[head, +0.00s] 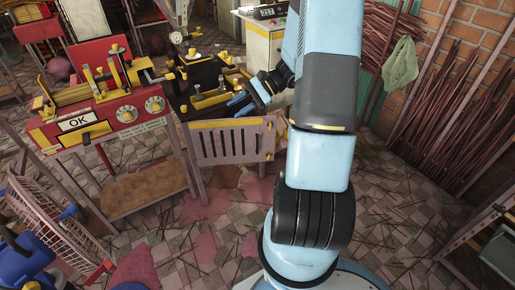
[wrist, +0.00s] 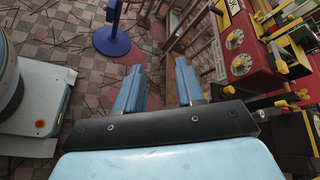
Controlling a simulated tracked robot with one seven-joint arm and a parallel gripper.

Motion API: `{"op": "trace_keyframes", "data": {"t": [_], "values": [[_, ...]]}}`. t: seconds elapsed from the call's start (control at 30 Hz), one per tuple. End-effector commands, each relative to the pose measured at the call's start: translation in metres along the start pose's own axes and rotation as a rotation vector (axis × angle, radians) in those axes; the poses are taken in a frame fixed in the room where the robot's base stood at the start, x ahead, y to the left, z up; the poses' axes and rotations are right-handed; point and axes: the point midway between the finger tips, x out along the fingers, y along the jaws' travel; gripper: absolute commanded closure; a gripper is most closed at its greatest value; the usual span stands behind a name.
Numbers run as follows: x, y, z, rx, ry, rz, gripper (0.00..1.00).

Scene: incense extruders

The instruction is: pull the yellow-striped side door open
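The side door (head: 232,145) is a low slatted grey-pink panel with a yellow stripe along its top, just right of the red machine in the head view. I cannot tell whether it is closed or ajar. My gripper (head: 247,98) is above and behind the door's top edge in the head view, apart from it as far as I can see. In the wrist view my gripper (wrist: 158,75) has its two blue fingers spread wide with nothing between them.
The red machine (head: 140,132) with dials and an OK label stands left of the door. A black bench with yellow parts (head: 208,80) is behind it. A wire basket (head: 50,215) is at lower left. The tiled floor in front of the door is mostly clear, with scattered sticks.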

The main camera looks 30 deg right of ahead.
Motion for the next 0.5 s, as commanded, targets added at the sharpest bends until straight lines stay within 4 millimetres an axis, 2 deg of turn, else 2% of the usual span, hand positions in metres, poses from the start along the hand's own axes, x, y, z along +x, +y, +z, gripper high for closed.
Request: {"op": "trace_keyframes", "data": {"t": [0.03, 0.27, 0.5], "values": [[-0.001, 0.005, -0.015, 0.041, -0.015, -0.046, 0.62], [-0.004, 0.023, -0.076, 0.196, -0.057, -0.261, 0.62], [-0.009, 0.052, -0.140, 0.353, -0.082, -0.497, 0.62]]}}
